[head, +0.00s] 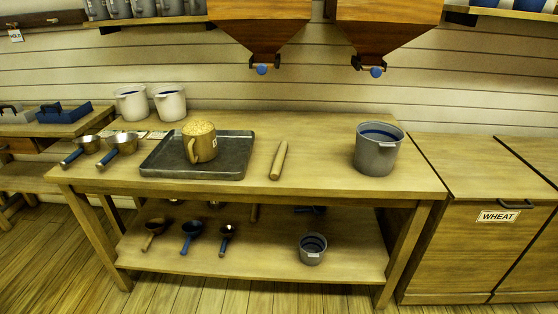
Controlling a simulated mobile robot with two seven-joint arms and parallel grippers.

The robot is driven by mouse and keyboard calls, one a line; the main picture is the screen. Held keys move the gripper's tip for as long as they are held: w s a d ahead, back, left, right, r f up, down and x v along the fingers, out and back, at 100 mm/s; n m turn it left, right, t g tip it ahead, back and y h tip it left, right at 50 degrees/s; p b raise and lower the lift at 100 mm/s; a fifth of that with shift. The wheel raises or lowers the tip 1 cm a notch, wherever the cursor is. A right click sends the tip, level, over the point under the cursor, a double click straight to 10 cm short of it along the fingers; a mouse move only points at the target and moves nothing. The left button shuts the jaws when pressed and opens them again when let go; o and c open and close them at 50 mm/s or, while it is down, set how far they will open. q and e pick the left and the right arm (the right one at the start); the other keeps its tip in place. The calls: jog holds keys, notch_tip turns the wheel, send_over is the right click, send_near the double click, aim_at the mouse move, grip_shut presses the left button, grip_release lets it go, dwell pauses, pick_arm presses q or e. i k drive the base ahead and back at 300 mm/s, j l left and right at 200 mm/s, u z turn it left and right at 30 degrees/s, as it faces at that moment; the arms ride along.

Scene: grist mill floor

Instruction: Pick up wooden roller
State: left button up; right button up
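The wooden roller (278,160) is a plain, light-brown rod. It lies on the table top (320,150), slightly tilted from straight front-to-back, with its far end a little to the right. It is apart from the dark tray (225,165) on its left and the grey bucket (377,155) on its right. Nothing covers it. Neither of my grippers shows in the head view.
Two metal scoops (122,146) and two white buckets (169,103) are at the left. Hoppers (386,35) hang above the back. A lower shelf (260,259) holds scoops and a small bucket (312,249). The table is clear around the roller.

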aim_at(277, 169)
jog(key=i+j, duration=0.6)
jog(key=i, duration=0.15)
